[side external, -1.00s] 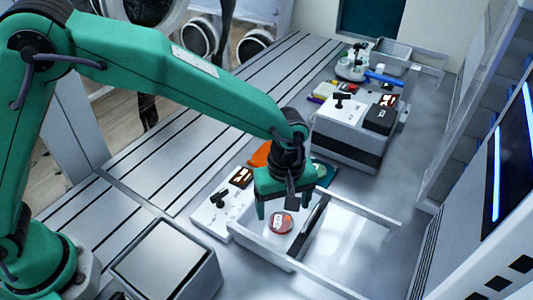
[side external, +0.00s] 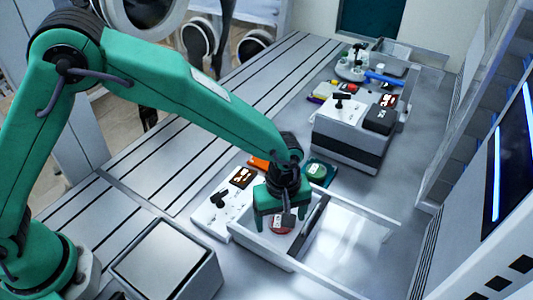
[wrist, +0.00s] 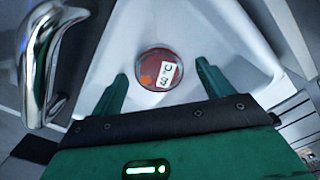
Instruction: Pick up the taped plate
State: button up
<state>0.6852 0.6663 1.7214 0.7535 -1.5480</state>
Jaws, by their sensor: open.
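The taped plate (side external: 281,230) is a small round reddish dish lying flat in a white open drawer-like tray (side external: 262,255). In the wrist view the plate (wrist: 147,81) shows a white label with dark marks and an orange patch. My gripper (side external: 281,222) is over the tray, pointing down, and partly hides the plate in the side view. In the wrist view my gripper (wrist: 163,77) is open, with one finger to each side of the plate. The fingers look apart from it; their exact height above the tray floor is unclear.
A white panel with a black knob (side external: 219,199) stands left of the tray. A white-and-black instrument (side external: 345,135) stands farther back. A shiny curved metal handle (wrist: 45,65) is at left in the wrist view.

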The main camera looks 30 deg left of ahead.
jog(key=shift+c, duration=0.2)
jog(key=c, duration=1.1)
jog(key=shift+r, duration=0.1)
jog(key=shift+r, duration=0.9)
notch_tip(320, 180, up, 2)
jog(key=shift+r, duration=0.2)
jog(key=s+d+r, duration=0.4)
jog(key=s+r, duration=0.2)
jog(key=s, duration=0.5)
jog(key=shift+r, duration=0.35)
